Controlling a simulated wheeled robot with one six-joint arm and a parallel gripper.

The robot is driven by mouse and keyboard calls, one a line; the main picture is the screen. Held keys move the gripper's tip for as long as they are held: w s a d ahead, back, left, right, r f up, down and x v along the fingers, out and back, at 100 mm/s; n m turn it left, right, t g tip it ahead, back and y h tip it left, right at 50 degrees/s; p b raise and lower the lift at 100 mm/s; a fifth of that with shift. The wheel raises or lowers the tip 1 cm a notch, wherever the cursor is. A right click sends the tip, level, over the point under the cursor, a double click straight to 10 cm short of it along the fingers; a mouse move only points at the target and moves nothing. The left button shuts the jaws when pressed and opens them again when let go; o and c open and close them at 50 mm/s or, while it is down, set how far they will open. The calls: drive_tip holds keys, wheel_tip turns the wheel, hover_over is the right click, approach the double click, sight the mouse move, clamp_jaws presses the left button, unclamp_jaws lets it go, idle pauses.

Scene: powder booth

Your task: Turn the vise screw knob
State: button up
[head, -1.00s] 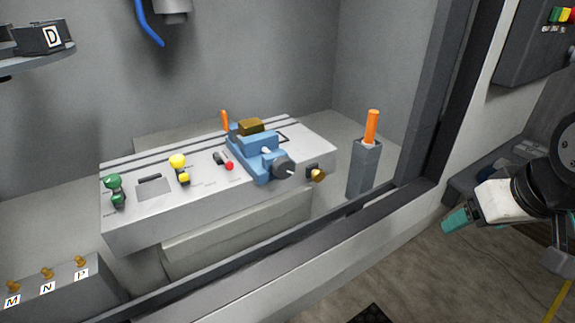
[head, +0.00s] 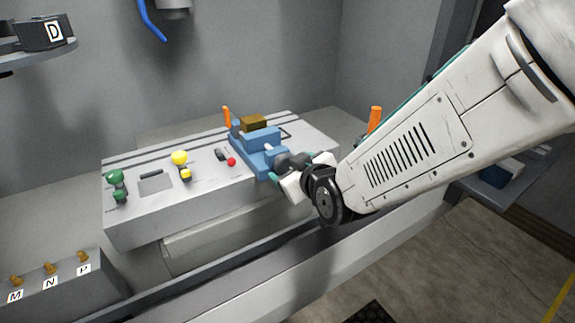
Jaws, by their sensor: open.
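The blue vise (head: 259,147) sits on the right part of the grey panel block, with a brown block (head: 253,123) at its jaws. Its dark round screw knob (head: 284,161) faces the front right and is partly hidden by my gripper. My gripper (head: 280,172) is open at the knob, with a teal fingertip showing at the knob's lower left. Whether the fingers touch the knob cannot be told. My white arm comes in from the right over the booth's front edge.
The grey panel block (head: 135,221) carries a green knob (head: 115,178), a yellow knob (head: 179,158) and a red button (head: 231,161). An orange handle (head: 375,116) stands behind my arm. A box with labels M, N and P (head: 60,291) is at lower left.

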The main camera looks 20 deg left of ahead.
sight(290, 167)
drive_tip(key=shift+x, duration=1.5)
drive_tip(key=c, duration=1)
drive_tip(key=shift+w+d+m, duration=0.1)
drive_tip(key=shift+m, duration=0.2)
drive_tip(key=m+g+y, duration=0.1)
drive_tip(key=m+g, duration=0.1)
drive_tip(key=m, duration=0.1)
drive_tip(key=shift+w+m+y, duration=0.1)
drive_tip(key=shift+m+y, duration=0.3)
drive_tip(key=m+g+y, duration=0.1)
drive_tip(key=m, duration=0.1)
drive_tip(key=m+g+y, duration=0.1)
drive_tip(key=m, duration=0.1)
drive_tip(key=shift+d+f+y, duration=0.15)
drive_tip(key=shift+y, duration=0.15)
drive_tip(key=m+y, duration=0.1)
drive_tip(key=m, duration=0.1)
drive_tip(key=m+y, duration=0.1)
drive_tip(key=m, duration=0.2)
drive_tip(key=shift+f+g+y, duration=0.1)
drive_tip(key=shift+g+y, duration=0.2)
drive_tip(key=m+y, duration=0.1)
drive_tip(key=m, duration=0.2)
drive_tip(key=m+t+y, duration=0.1)
drive_tip(key=m, duration=0.2)
drive_tip(key=shift+f+m, duration=0.1)
drive_tip(key=shift+m, duration=0.2)
